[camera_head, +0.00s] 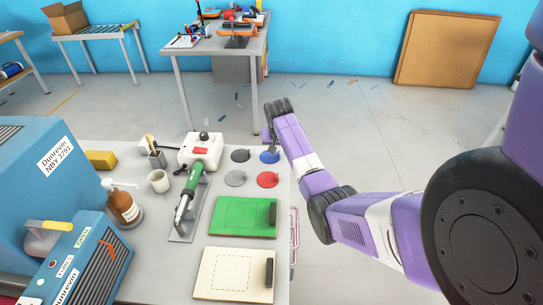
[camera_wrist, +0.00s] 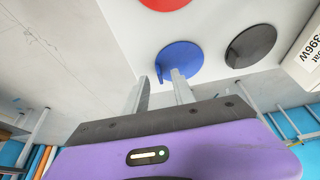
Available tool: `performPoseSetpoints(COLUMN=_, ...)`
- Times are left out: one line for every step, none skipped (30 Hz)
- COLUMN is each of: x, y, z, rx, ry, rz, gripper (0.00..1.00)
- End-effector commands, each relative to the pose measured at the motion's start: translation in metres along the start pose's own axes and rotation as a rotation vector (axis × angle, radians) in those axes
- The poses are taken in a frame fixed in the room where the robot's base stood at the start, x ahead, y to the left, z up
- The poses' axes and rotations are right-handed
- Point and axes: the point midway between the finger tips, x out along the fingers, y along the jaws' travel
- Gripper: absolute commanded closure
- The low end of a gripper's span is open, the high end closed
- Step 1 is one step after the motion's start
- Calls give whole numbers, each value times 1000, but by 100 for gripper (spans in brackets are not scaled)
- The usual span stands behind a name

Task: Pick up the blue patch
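The blue patch (camera_head: 270,157) is a round disc lying flat on the grey table near its right edge. In the wrist view the blue patch (camera_wrist: 182,58) has a small upright tab. My gripper (camera_head: 269,141) is at the patch's far side in the head view and partly covers it. In the wrist view my gripper (camera_wrist: 160,74) has its two fingers apart, with the tips at the near rim of the patch. The tab shows between the fingertips, closer to one of them. I cannot tell whether they touch it.
A black disc (camera_head: 241,155), a grey disc (camera_head: 235,178) and a red disc (camera_head: 268,179) lie close by. A white box (camera_head: 201,152) and a green-handled tool (camera_head: 187,205) stand left. Green (camera_head: 236,217) and cream boards (camera_head: 233,275) lie nearer. Right of the table is open floor.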

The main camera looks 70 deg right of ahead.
Motion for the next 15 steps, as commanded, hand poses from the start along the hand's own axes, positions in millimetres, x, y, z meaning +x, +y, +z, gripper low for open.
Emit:
performPoseSetpoints(x=5, y=0, z=0, rx=-1, ry=-1, rz=1, gripper=69)
performPoseSetpoints(x=7, y=0, z=0, rx=-1, ry=-1, rz=1, gripper=69)
performPoseSetpoints(x=9, y=0, z=0, rx=-1, ry=-1, rz=1, gripper=69)
performPoseSetpoints(x=10, y=0, z=0, rx=0, ry=0, rz=1, gripper=69)
performPoseSetpoints(x=11, y=0, z=0, rx=0, ry=0, rz=0, gripper=69)
performPoseSetpoints(x=12, y=0, z=0, rx=0, ry=1, rz=0, gripper=69)
performPoseSetpoints(x=12, y=0, z=0, rx=0, ry=1, rz=0, gripper=69)
performPoseSetpoints(x=12, y=0, z=0, rx=0, ry=1, rz=0, gripper=69)
performPoseSetpoints(x=12, y=0, z=0, rx=0, ry=1, rz=0, gripper=69)
performPoseSetpoints(x=12, y=0, z=0, rx=0, ry=1, rz=0, gripper=69)
performPoseSetpoints(x=12, y=0, z=0, rx=0, ry=1, rz=0, gripper=69)
performPoseSetpoints(x=11, y=0, z=0, rx=0, ry=1, rz=0, gripper=75)
performPoseSetpoints(x=11, y=0, z=0, rx=0, ry=1, rz=0, gripper=81)
performPoseSetpoints(x=11, y=0, z=0, rx=0, ry=1, rz=0, gripper=87)
performPoseSetpoints(x=11, y=0, z=0, rx=0, ry=1, rz=0, gripper=95)
